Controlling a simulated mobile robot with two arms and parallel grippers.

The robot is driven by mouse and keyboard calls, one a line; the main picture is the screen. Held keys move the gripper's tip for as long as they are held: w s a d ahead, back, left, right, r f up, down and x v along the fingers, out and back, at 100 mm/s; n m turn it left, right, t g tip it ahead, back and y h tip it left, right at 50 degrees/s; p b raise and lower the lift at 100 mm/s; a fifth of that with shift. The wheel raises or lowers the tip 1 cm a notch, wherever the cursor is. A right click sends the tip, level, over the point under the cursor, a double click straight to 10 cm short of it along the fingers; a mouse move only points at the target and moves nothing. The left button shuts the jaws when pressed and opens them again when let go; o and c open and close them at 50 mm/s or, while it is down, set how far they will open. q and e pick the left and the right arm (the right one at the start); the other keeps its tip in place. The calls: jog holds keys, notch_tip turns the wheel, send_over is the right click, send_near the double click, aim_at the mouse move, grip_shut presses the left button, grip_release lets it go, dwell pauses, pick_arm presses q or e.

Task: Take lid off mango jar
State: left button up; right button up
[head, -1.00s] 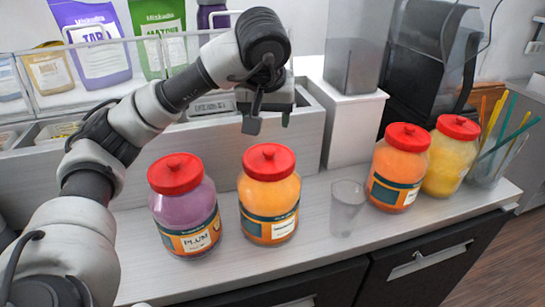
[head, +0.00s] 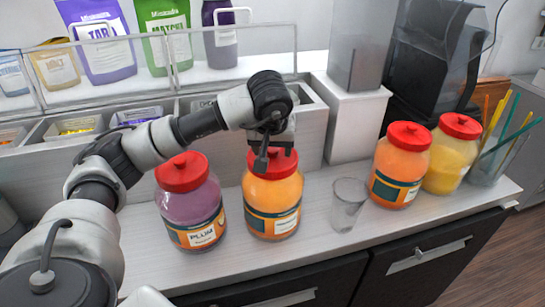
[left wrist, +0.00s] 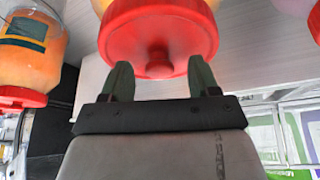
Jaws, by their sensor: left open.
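A yellow-orange jar (head: 273,205) with a red lid (head: 291,162) stands on the counter; its label is too small to read for certain. My left gripper (head: 274,160) is open right over this lid and hides part of it. In the left wrist view the red lid (left wrist: 185,40) has a round knob (left wrist: 157,60) between my two open fingers, at their tips. The fingers are apart from the knob, one on each side. The lid sits on the jar. My right gripper is not in view.
A purple plum jar (head: 190,212) stands close on the left. A clear cup (head: 347,204) stands to the right, then an orange jar (head: 400,165), a yellow jar (head: 447,155) and a straw holder (head: 495,160). A topping rack (head: 160,115) is behind.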

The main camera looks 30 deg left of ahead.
pick_arm(q)
jog(key=shift+c, duration=0.2)
jog(key=c, duration=1)
jog(key=shift+o, duration=0.2)
